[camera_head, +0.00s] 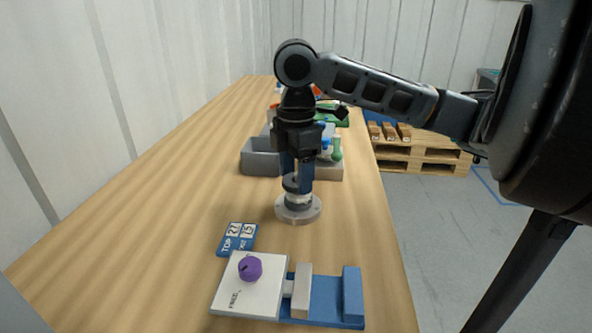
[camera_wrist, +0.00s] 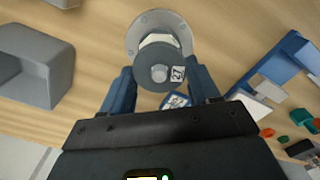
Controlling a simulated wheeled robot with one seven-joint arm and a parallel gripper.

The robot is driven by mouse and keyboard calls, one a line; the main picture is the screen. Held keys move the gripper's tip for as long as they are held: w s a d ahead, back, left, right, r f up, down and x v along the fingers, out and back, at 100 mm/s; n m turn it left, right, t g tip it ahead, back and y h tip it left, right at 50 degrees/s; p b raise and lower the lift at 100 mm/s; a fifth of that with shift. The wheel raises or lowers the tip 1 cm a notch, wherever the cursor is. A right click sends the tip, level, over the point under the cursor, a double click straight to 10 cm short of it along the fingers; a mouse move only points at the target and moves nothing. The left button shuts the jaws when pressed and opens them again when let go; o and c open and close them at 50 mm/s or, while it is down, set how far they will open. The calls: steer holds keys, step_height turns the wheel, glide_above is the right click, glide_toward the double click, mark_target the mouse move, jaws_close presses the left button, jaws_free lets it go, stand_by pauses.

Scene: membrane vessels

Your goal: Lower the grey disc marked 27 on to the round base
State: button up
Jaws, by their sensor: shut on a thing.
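My gripper (camera_head: 297,183) points straight down over the round base (camera_head: 284,213), a pale metal flange on the table. It is shut on the grey disc (camera_head: 290,183). A pale cylinder shows below the disc, over the flange (camera_wrist: 134,40). The disc looks roughly centred over the base. I cannot tell whether it touches what is below it; the fingers partly hide the stack in the head view.
A blue card (camera_head: 236,238) with white number tags lies in front of the base. Nearer is a white plate (camera_head: 231,297) with a purple knob (camera_head: 250,268), beside a blue fixture (camera_head: 352,294). A grey bin (camera_head: 260,160) stands behind. The table left of the base is clear.

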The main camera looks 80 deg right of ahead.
steer(key=shift+f, duration=0.25)
steer(key=o, duration=1.1)
steer(key=shift+o, duration=0.2)
steer(key=shift+r, duration=0.15)
steer(key=shift+r+p, duration=0.4)
steer(key=shift+r, duration=3.4)
